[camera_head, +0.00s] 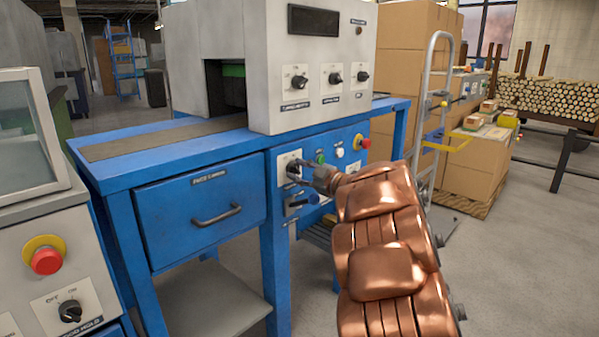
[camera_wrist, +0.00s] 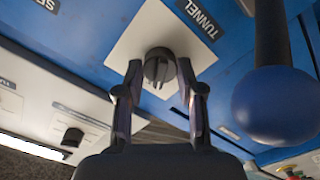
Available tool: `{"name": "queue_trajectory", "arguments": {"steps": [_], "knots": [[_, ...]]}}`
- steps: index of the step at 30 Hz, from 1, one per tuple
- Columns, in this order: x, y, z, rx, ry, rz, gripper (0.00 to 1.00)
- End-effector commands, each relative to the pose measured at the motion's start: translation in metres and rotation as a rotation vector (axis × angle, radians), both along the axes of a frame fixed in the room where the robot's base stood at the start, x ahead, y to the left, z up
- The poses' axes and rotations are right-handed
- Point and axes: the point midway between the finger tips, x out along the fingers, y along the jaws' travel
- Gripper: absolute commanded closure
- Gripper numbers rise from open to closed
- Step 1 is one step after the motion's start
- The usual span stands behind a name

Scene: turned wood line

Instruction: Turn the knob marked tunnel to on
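The tunnel knob (camera_wrist: 158,68) is a round dark knob with a raised grip bar, on a white plate (camera_wrist: 138,38) beside a dark label reading TUNNEL (camera_wrist: 197,18). In the head view its white plate (camera_head: 283,158) is on the blue front panel, under the grey machine housing; my gripper (camera_head: 300,172) partly covers the knob there. In the wrist view my gripper (camera_wrist: 160,68) has one fingertip on each side of the knob, with what look like narrow gaps. I cannot tell if either finger touches it. The knob's position marks are not readable.
A lever with a blue ball (camera_wrist: 275,105) is close beside my gripper. A green button (camera_head: 320,158), white button (camera_head: 340,153) and red stop button (camera_head: 363,142) are to the right. The blue drawer (camera_head: 200,207) is left. Cardboard boxes (camera_head: 410,60) stand behind.

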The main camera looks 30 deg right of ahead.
Motion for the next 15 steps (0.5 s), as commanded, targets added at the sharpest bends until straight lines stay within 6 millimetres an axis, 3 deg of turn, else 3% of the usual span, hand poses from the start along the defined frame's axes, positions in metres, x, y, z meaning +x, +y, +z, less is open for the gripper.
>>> {"name": "queue_trajectory", "arguments": {"steps": [1,9,15], "knots": [[0.0000,-0.0001,0.0001,0.000,0.000,0.000,0.71],[-0.0001,-0.0001,0.0002,0.000,-0.001,-0.001,0.98],[0.0000,-0.0001,0.0017,0.008,0.001,-0.001,0.98]]}}
